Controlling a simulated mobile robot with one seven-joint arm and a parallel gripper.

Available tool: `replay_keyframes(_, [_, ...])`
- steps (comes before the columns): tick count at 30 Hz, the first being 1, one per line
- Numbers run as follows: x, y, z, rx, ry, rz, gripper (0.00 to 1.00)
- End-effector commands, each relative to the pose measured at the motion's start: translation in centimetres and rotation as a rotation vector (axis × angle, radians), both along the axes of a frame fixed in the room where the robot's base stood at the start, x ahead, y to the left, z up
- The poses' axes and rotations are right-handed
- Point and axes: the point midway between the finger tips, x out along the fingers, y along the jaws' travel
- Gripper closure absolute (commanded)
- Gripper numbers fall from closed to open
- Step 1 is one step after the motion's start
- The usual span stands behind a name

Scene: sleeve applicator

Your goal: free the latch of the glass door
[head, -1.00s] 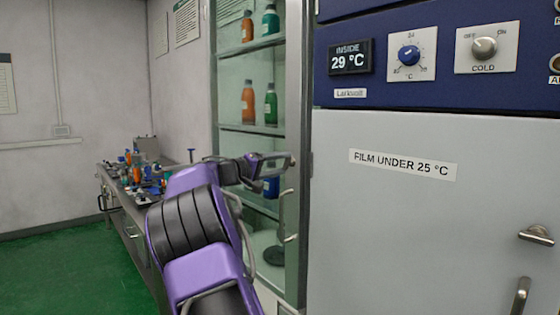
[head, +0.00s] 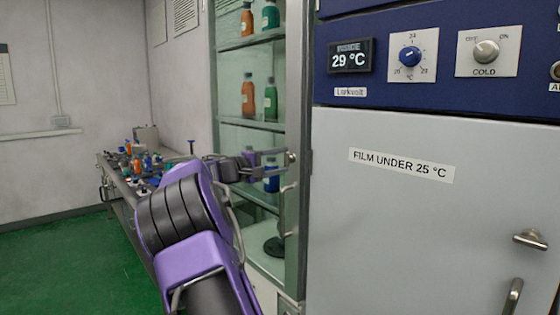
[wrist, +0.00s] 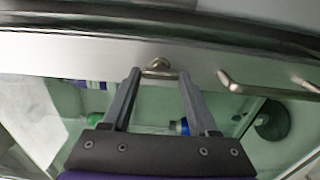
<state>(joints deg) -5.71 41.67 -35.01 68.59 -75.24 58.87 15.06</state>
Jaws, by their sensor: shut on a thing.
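The glass door (head: 297,235) belongs to a tall cabinet with bottles on its shelves. Its metal frame (wrist: 100,63) runs across the top of the wrist view. The latch (wrist: 158,67) is a small metal piece on that frame, and it also shows in the head view (head: 291,157). My gripper (wrist: 159,74) is shut on the latch, one finger on each side of it. In the head view my gripper (head: 284,161) reaches the door's edge from the left. The door's bent handle (wrist: 262,88) is beside the latch, clear of the fingers. The door looks closed.
A grey-white cabinet (head: 400,230) with a blue control panel (head: 440,85) stands close on the right; its display reads 29 °C. Bottles (head: 270,102) stand behind the glass. A cluttered bench (head: 125,185) is at left. Green floor (head: 70,260) is open.

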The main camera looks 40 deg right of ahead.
Motion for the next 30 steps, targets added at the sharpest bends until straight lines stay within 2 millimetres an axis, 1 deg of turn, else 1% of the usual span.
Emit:
replay_keyframes(7, [0.0, 0.0, 0.0, -0.001, 0.004, 0.0, 0.96])
replay_keyframes(8, [0.0, 0.0, 0.0, -0.001, 0.004, 0.0, 0.38])
replay_keyframes(12, [0.0, 0.0, 0.0, -0.001, 0.003, 0.0, 0.13])
replay_keyframes(13, [0.0, 0.0, 0.0, -0.001, 0.003, 0.0, 0.1])
replay_keyframes(20, [0.0, 0.0, 0.0, -0.001, 0.001, 0.0, 0.1])
replay_keyframes(23, [0.0, 0.3, 0.0, 0.0, 0.001, 0.001, 0.1])
replay_keyframes(26, [0.0, 1.2, -0.1, 0.0, 0.002, 0.001, 0.1])
replay_keyframes(29, [-0.2, 3.1, 0.0, 0.0, 0.001, 0.004, 0.1])
replay_keyframes(30, [-0.2, 4.0, -0.1, 0.0, 0.002, 0.004, 0.1])
